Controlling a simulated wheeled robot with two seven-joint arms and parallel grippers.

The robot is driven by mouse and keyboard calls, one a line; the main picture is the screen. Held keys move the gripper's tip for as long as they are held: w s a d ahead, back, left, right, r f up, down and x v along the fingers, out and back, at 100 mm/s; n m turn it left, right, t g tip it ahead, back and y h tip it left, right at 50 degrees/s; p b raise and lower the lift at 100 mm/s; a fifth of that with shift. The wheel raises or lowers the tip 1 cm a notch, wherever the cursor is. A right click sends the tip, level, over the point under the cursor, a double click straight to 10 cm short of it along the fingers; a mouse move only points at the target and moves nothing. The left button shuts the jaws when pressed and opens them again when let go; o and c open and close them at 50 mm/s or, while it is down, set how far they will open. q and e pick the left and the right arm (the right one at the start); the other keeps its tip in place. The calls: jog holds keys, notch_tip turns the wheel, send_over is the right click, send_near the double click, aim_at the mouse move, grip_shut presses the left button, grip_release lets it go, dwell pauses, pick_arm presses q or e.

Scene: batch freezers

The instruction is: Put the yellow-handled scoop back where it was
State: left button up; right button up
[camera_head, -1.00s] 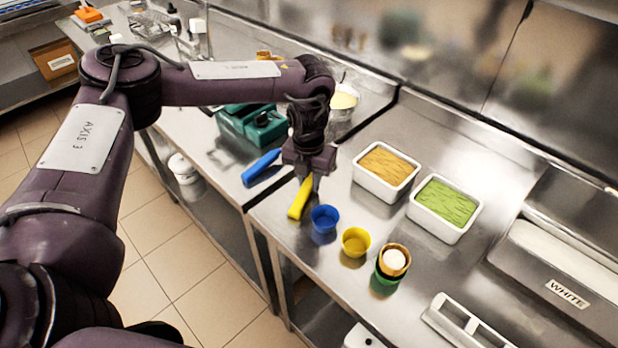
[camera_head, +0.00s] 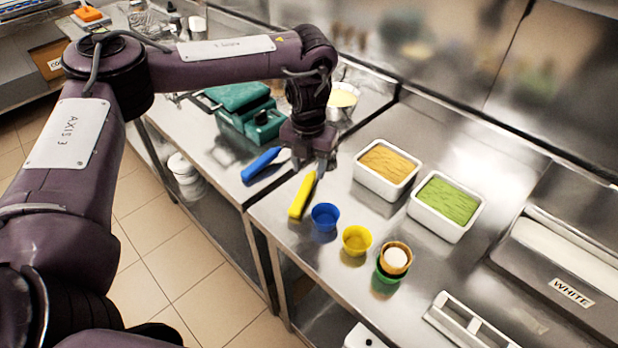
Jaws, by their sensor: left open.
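The yellow-handled scoop (camera_head: 301,196) lies on the steel counter, its yellow handle toward the front edge, left of the blue cup. Its far end is partly hidden under my gripper. My left gripper (camera_head: 321,170) is open, just above the far end of the scoop, pointing down; I cannot tell whether it touches it. My right gripper is not in view.
A blue cup (camera_head: 325,216), a yellow cup (camera_head: 356,240) and a stacked cup with a white ball (camera_head: 396,258) stand near the front edge. Tubs of orange (camera_head: 413,182) and green (camera_head: 473,222) contents stand behind. A teal machine (camera_head: 265,127) is at left.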

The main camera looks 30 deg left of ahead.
aim_at(309, 179)
pick_arm(q)
notch_tip(309, 179, up, 8)
jog(key=shift+f+p, duration=0.15)
jog(key=shift+p, duration=0.25)
jog(key=shift+s, duration=0.1)
